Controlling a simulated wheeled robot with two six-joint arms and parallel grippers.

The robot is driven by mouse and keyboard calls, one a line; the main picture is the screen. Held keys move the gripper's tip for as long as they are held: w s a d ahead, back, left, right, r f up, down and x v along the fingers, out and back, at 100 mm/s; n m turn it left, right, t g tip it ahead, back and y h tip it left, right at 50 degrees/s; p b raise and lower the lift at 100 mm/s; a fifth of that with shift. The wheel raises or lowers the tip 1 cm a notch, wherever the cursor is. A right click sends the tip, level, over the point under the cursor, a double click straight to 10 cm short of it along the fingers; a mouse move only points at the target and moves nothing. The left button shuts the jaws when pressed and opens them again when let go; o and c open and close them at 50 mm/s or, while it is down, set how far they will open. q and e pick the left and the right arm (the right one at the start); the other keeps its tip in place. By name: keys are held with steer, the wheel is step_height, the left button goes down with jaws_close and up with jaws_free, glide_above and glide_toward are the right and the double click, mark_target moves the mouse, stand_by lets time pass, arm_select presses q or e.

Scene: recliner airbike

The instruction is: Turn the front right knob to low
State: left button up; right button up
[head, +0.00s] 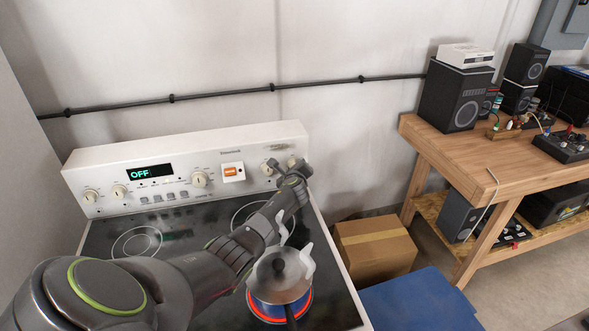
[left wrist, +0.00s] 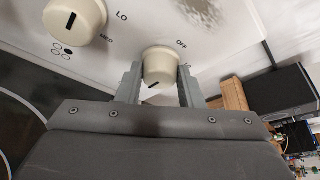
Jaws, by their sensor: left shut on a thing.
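A white stove with a back control panel (head: 110,172) stands in front of me. Its rightmost cream knob (left wrist: 160,66) is between the two fingers of my left gripper (left wrist: 158,84), which is shut on it. The knob's dark pointer mark is at its lower left. "OFF" is printed at its upper right, with a partly hidden label below. In the head view my left gripper (head: 287,170) covers part of this panel end. A neighbouring cream knob (left wrist: 75,19) is to the left, with "LO" and "MED" beside it. My right gripper is not in view.
A steaming pot (head: 278,270) stands on a glowing red burner below my left arm. A cardboard box (head: 375,250) is on the floor right of the stove. A wooden bench (head: 470,150) with speakers is farther right. The panel display (head: 148,171) reads "OFF".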

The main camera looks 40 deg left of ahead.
arm_select(q)
steer(key=n+b, duration=0.1)
steer(key=b, duration=0.1)
steer(key=n+t+b, duration=0.1)
steer(key=shift+s+f+b, duration=0.1)
steer(key=shift+f+b, duration=0.25)
steer(key=shift+f, duration=0.05)
steer(key=shift+r+n+t+h+b, duration=0.25)
steer(key=shift+n+t+h+b, duration=0.05)
steer(key=shift+n+b, duration=0.3)
steer(key=o, duration=1)
steer(key=shift+c, duration=0.2)
